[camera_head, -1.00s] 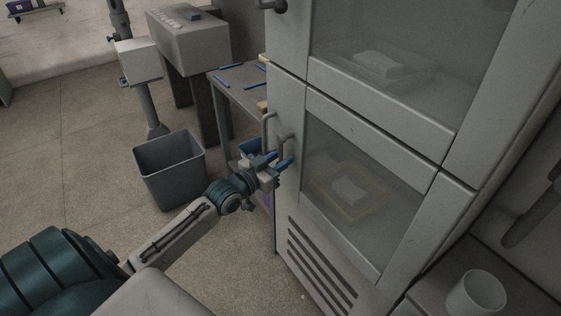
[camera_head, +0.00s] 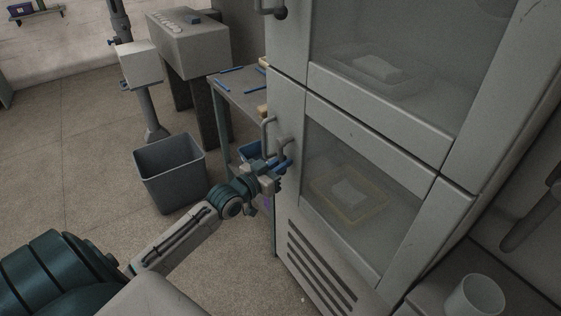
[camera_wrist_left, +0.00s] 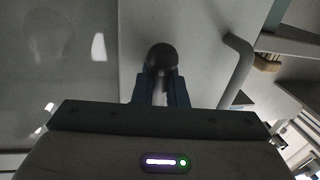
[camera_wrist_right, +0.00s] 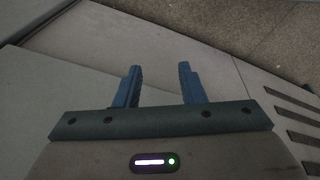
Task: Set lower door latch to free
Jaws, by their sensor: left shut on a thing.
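The lower door (camera_head: 345,185) of the grey cabinet has a window and looks closed. Its latch (camera_head: 283,147) is at the door's left side, beside a bar handle (camera_head: 267,132). My left gripper (camera_head: 282,164) is at the latch. In the left wrist view its blue fingers (camera_wrist_left: 162,90) are shut on the latch's stem, below a dark rounded knob (camera_wrist_left: 162,57); the bar handle (camera_wrist_left: 238,70) stands apart to the right. The fingers partly hide the latch. My right gripper (camera_wrist_right: 158,88) is open and empty, seen only in its wrist view, facing a pale panel.
The upper door (camera_head: 385,75) with its dark latch knob (camera_head: 280,12) is above. A grey bin (camera_head: 170,172) stands on the floor at left. A side table (camera_head: 238,88) with blue rods is behind the gripper. A white cup (camera_head: 474,296) is at the lower right.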

